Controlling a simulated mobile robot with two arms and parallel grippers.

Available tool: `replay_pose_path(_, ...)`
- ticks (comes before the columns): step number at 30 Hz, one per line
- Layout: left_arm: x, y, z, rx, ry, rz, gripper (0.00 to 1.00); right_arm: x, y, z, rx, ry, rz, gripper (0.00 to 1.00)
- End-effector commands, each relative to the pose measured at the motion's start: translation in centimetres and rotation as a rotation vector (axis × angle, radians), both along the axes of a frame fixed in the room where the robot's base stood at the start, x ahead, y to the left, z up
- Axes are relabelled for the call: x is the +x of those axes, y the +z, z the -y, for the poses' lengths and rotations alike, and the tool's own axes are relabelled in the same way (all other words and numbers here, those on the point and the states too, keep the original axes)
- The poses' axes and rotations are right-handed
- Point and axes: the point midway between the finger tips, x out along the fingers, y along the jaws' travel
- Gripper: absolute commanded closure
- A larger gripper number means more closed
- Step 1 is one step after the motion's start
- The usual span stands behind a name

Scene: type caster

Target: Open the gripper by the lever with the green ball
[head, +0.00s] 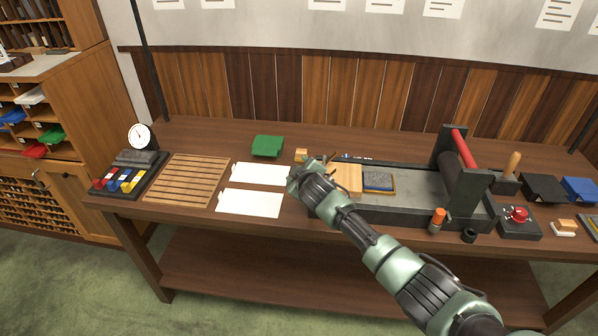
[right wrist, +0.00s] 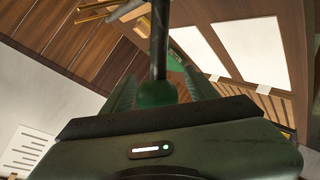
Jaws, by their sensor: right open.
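In the right wrist view a dark lever rod (right wrist: 158,40) ends in a green ball (right wrist: 157,93). The ball sits between the two green fingers of my right gripper (right wrist: 160,88), which are apart on either side of it. I cannot tell whether they touch it. In the head view my right gripper (head: 308,168) is above the bench, near the left end of the grey press bed (head: 415,184). The green ball is hidden there. What the lever works cannot be made out. My left gripper is not in view.
Two white sheets (head: 250,204) and a slatted wooden rack (head: 187,180) lie to the left. A green block (head: 267,146) is behind the sheets. The press has a red bar (head: 463,147) and dark uprights. A box with a red knob (head: 519,214) stands right.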

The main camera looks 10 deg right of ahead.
Motion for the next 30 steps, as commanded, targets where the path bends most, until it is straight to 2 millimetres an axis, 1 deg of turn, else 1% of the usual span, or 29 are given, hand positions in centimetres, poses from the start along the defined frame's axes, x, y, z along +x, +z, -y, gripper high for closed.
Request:
replay_pose_path(4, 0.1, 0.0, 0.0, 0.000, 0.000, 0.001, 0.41, -0.5, 0.2, 0.0, 0.001, 0.000, 0.001, 0.41)
replay_pose_path(7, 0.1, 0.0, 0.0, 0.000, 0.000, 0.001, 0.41, -1.2, 0.6, 0.1, 0.001, 0.000, 0.002, 0.41)
replay_pose_path(15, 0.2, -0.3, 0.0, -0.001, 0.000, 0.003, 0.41, -4.5, 2.1, 0.2, 0.000, 0.002, 0.000, 0.41)
replay_pose_path(21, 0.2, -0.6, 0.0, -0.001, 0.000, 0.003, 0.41, -6.2, 3.1, 0.4, 0.000, 0.001, 0.001, 0.41)
replay_pose_path(25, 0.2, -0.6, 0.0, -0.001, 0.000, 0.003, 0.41, -6.8, 3.4, 0.4, 0.000, 0.000, -0.001, 0.41)
replay_pose_path(30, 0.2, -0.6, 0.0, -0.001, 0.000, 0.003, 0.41, -6.9, 3.4, 0.4, -0.001, 0.000, -0.001, 0.41)
